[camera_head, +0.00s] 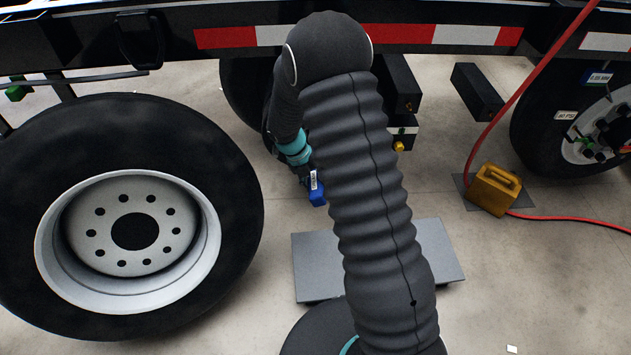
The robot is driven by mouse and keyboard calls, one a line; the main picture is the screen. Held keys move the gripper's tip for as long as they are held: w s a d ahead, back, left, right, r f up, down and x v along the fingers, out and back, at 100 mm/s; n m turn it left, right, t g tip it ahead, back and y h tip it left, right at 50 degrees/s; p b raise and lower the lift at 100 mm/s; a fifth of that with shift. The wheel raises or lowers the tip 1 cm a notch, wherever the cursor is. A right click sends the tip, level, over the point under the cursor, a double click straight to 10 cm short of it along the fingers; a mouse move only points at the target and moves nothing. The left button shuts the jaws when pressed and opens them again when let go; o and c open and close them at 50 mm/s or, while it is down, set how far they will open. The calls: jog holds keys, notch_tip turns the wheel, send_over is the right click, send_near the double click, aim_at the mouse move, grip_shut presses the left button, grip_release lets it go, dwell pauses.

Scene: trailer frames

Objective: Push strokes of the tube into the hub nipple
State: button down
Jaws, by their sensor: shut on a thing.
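My gripper (306,173) is small and mostly hidden, at the end of my arm below the teal ring, left of the picture's middle. It is shut on a blue piece (318,194) with a white label, which hangs just beyond it above the floor. The fingertips do not show clearly. A wheel hub (607,130) with small green and red parts shows at the far right edge, well apart from my gripper. I cannot make out a nipple on it. No tube can be told apart at my gripper.
A large bare wheel (128,232) fills the left. A trailer rail (465,35) with red and white tape crosses the top. A red hose (520,95) runs down to a yellow chock (494,188) at right. A grey plate (440,250) lies behind my arm.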

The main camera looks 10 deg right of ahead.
jog(key=shift+w, duration=0.5)
dwell(0.4)
jog(key=shift+s, duration=0.55)
dwell(0.6)
jog(key=s+a, duration=0.2)
jog(key=s, duration=0.7)
jog(key=shift+s, duration=0.35)
dwell(0.9)
